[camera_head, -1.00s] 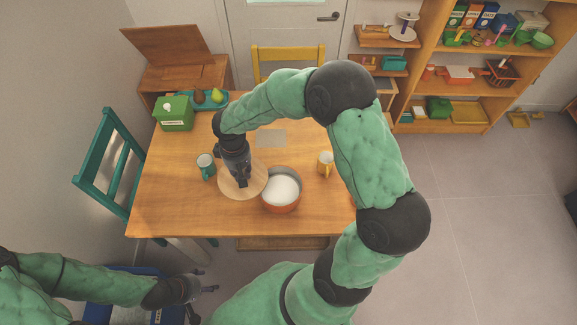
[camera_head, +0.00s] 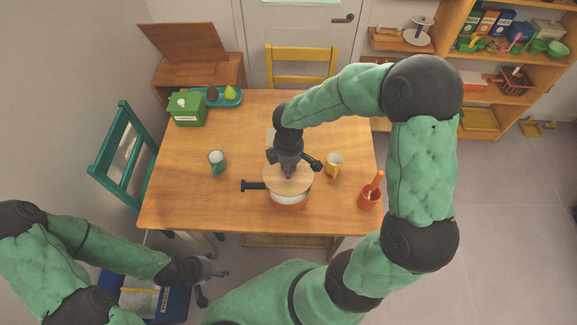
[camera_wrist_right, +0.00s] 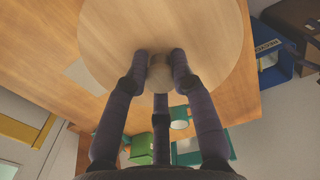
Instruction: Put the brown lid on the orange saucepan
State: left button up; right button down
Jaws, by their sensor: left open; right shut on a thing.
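The brown lid (camera_head: 288,182) is a round, pale wooden disc. My right gripper (camera_head: 288,170) is shut on its knob from above, and the knob (camera_wrist_right: 160,72) shows between the fingers in the right wrist view. The lid is over the orange saucepan (camera_head: 289,206) in the head view, hiding most of its opening. A pale strip of the pan's inside shows below the lid's near edge, so the lid looks raised or set back. I cannot tell if they touch. My left gripper (camera_head: 214,285) is open and empty, off the table's near left side.
A green box (camera_head: 187,110) and teal tray (camera_head: 222,98) are at the back left. The table's left front is clear.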

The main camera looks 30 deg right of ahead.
notch_tip(320, 180, down, 7)
jog(key=b, duration=0.5)
dwell(0.6)
jog(key=shift+f, duration=0.1)
jog(key=c, duration=1)
grip_release()
jog(key=shift+o, duration=0.2)
notch_tip(320, 180, up, 12)
